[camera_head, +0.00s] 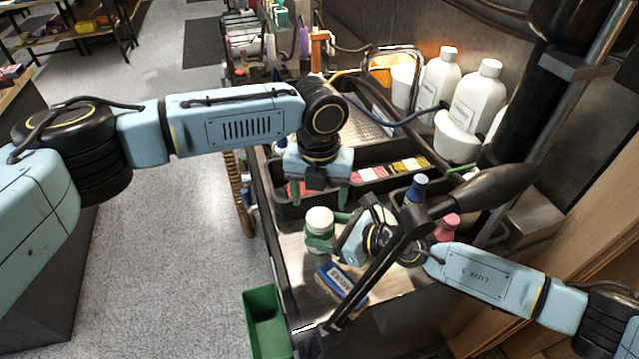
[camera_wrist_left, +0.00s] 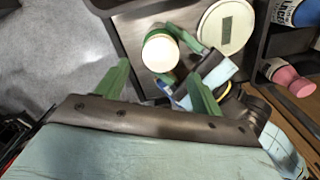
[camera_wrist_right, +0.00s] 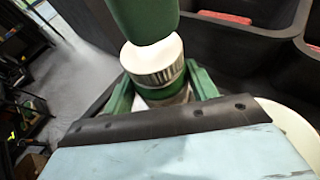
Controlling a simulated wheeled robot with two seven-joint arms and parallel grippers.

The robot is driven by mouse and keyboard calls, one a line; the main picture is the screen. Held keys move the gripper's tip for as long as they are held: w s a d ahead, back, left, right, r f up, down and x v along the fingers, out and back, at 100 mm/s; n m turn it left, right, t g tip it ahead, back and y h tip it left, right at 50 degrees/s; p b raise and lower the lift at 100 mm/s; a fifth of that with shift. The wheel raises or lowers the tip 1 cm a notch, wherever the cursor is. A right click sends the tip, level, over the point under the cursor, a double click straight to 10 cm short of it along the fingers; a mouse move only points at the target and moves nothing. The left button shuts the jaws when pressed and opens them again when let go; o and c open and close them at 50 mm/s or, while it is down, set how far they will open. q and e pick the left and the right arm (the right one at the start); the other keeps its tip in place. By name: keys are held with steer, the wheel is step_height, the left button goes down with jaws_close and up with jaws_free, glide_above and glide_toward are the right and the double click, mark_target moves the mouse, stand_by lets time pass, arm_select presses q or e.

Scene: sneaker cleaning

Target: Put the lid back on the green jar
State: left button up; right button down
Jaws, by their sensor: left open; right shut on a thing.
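The green jar (camera_head: 318,243) stands upright at the near end of the black workbench, with its white lid (camera_head: 320,218) sitting on its top. In the left wrist view the lid (camera_wrist_left: 160,53) is seen from above. My right gripper (camera_wrist_right: 160,88) is shut around the jar's body from the right, below the lid. My left gripper (camera_head: 318,197) is open and empty, pointing down just above and behind the jar. One of its green fingers overlaps the lid's top in the right wrist view; whether it touches is unclear.
A white round disc (camera_wrist_left: 226,30) lies beside the jar. Blue (camera_head: 416,188) and pink (camera_head: 447,228) bottles stand right. Black trays (camera_head: 292,212) lie behind the jar.

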arm_select(q)
steer(key=n, duration=0.6)
steer(key=shift+r, duration=0.15)
steer(key=n, duration=0.5)
steer(key=shift+d+r+n, duration=0.1)
steer(key=shift+r+n, duration=0.1)
steer(key=shift+n, duration=0.1)
steer(key=n, duration=0.3)
steer(key=shift+r+n, duration=0.1)
steer(key=shift+n, duration=0.2)
steer(key=n, duration=0.5)
steer(key=shift+r+n, duration=0.15)
steer(key=shift+n, duration=0.15)
steer(key=n, duration=0.4)
steer(key=shift+r, duration=0.15)
steer(key=n, duration=0.5)
steer(key=shift+r+n, duration=0.15)
steer(key=shift+n, duration=0.15)
steer(key=n, duration=0.5)
steer(key=shift+r+n, duration=0.2)
steer(key=shift+n, duration=0.1)
steer(key=n, duration=0.5)
steer(key=shift+w+r, duration=0.1)
steer(key=shift+r, duration=0.05)
